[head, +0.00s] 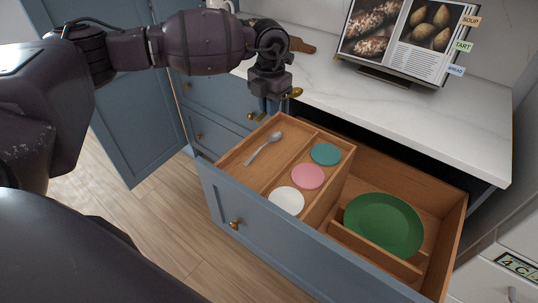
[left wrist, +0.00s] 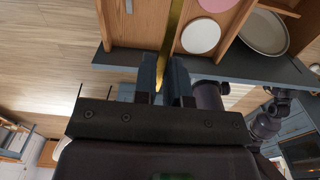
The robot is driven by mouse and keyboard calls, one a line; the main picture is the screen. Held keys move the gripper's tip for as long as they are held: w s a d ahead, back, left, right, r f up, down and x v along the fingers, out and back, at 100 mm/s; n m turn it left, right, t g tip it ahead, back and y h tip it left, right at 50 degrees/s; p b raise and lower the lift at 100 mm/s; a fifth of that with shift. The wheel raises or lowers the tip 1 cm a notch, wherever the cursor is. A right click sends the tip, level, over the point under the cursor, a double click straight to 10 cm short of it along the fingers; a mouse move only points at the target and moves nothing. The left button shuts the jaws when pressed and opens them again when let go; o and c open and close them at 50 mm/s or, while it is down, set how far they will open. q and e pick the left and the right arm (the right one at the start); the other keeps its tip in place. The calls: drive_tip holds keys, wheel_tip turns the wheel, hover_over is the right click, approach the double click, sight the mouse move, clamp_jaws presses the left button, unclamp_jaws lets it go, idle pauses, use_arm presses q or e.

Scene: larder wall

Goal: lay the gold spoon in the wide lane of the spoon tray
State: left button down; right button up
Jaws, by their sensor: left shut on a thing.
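My left gripper (head: 270,106) is shut on the gold spoon (head: 293,93) above the back left corner of the open drawer. In the left wrist view, the gold spoon (left wrist: 171,42) runs out from between the fingers (left wrist: 165,76), over the wooden tray. The spoon tray (head: 318,135) sits in the drawer's left part. Its wider left lane holds a silver spoon (head: 264,147), lying at a slant. The lane to the right holds a teal disc (head: 325,154), a pink disc (head: 308,176) and a white disc (head: 286,200). My right gripper does not show in the head view.
A green plate (head: 384,224) lies in the drawer's right part, behind a low wooden divider (head: 372,252). The white counter (head: 400,105) is behind the drawer and carries a propped-up cookbook (head: 405,38). Bare lane floor shows on both sides of the silver spoon.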

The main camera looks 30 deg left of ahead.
use_arm(q)
drive_tip(key=b, duration=0.1)
hover_over(269, 166)
wheel_tip(269, 166, down, 14)
drive_tip(key=shift+r, duration=0.2)
drive_tip(key=shift+f, duration=0.35)
wheel_tip(269, 166, down, 5)
drive_tip(key=shift+f+b, duration=0.2)
drive_tip(key=shift+b, duration=0.5)
drive_tip(key=shift+f, duration=0.15)
drive_tip(key=shift+f, duration=0.1)
drive_tip(key=c, duration=1.2)
unclamp_jaws()
